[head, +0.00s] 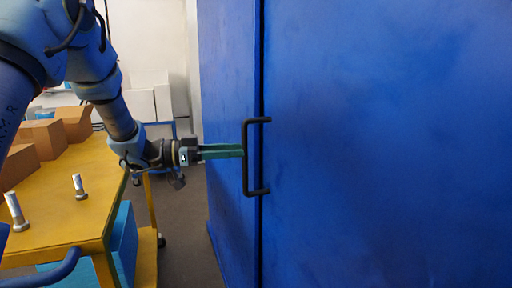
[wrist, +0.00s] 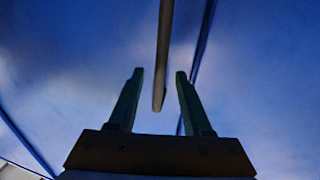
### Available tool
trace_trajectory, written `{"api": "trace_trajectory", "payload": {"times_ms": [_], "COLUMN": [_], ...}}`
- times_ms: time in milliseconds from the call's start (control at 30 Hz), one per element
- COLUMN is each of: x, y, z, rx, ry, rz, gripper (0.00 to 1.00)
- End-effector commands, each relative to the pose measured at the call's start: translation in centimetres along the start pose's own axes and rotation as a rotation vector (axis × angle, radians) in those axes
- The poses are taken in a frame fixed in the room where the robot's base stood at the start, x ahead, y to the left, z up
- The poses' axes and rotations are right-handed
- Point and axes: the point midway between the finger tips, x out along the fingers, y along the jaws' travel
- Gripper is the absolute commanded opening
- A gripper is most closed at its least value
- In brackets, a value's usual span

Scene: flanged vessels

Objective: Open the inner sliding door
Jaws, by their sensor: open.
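A large blue door (head: 390,150) fills the right of the head view, with a dark vertical gap along its left edge. A black bracket-shaped handle (head: 246,160) stands upright beside this gap. My gripper (head: 242,151) reaches in from the left, with its green fingers at the handle's upright bar. In the wrist view the handle (wrist: 164,60) runs down between the two fingers of my gripper (wrist: 160,75). The fingers are open, with space on both sides of the bar. I cannot tell whether either finger touches it.
A yellow table (head: 75,205) stands at the left with cardboard boxes (head: 42,136) and two metal bolts (head: 79,187). A blue panel (head: 226,130) lies left of the gap. Grey floor (head: 187,230) is clear between the table and the panel.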

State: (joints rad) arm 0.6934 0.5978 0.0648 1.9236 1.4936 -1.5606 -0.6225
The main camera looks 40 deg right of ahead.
Motion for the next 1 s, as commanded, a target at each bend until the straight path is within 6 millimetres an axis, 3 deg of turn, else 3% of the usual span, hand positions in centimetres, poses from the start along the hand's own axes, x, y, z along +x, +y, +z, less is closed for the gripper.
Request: {"api": "trace_trajectory", "payload": {"times_ms": [100, 333, 767, 1000], "x": [2.5, 5.6, 6.6, 6.6], "y": [0.1, 0.0, -0.1, -0.1], "z": [-0.3, -0.2, 0.0, 0.0], "rx": [-0.001, 0.000, 0.001, 0.001], "ry": [0.000, 0.000, 0.000, 0.000], "rz": [0.003, 0.000, -0.003, -0.003], "gripper": [0.50, 0.50, 0.50, 0.24]}}
